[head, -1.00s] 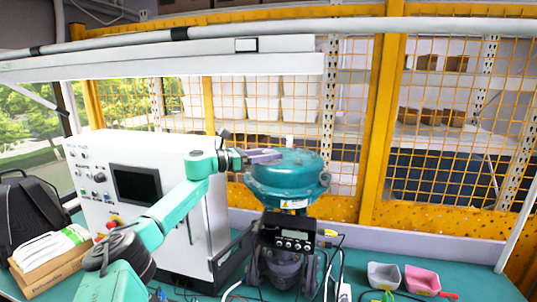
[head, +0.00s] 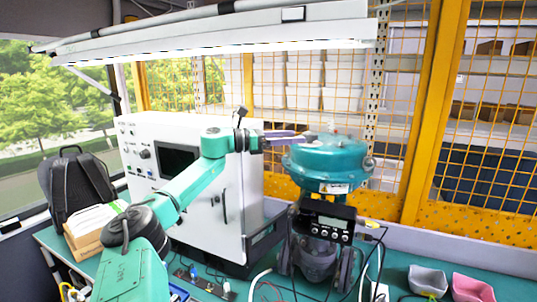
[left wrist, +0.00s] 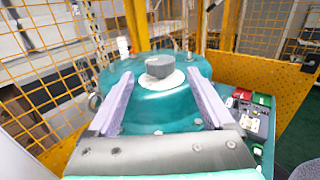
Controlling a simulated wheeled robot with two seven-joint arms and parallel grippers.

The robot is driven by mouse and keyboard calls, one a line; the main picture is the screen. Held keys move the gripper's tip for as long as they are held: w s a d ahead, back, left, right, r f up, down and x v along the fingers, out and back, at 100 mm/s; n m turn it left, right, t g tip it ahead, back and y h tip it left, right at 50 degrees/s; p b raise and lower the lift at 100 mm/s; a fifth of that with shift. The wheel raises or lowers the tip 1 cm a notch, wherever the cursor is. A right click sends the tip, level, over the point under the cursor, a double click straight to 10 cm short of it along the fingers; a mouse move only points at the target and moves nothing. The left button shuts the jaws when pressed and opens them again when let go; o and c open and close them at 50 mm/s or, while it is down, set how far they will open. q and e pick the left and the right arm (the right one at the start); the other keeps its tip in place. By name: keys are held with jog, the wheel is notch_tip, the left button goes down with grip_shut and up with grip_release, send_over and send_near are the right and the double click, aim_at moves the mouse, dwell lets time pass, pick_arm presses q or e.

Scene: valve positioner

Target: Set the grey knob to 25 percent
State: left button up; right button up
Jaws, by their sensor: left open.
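The grey knob (left wrist: 159,67) is a short grey cylinder on a white disc (left wrist: 172,80) on top of the round teal valve actuator (left wrist: 155,112), in the left wrist view. My left gripper (left wrist: 160,74) is open, with one lavender finger on each side of the knob and a gap to it on both sides. In the head view, my left gripper (head: 288,136) reaches in from the left over the top of the actuator (head: 328,168). Any scale marks are too small to read. My right gripper is not in view.
A white control cabinet (head: 185,185) stands at left. A grey bin (head: 428,281) and a pink bin (head: 472,289) are at right. Cables lie on the bench. A yellow mesh fence (head: 490,150) stands behind.

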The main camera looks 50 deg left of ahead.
pick_arm(q)
jog(key=b+v, duration=0.5)
jog(key=v, duration=0.3)
jog(key=shift+s, duration=0.2)
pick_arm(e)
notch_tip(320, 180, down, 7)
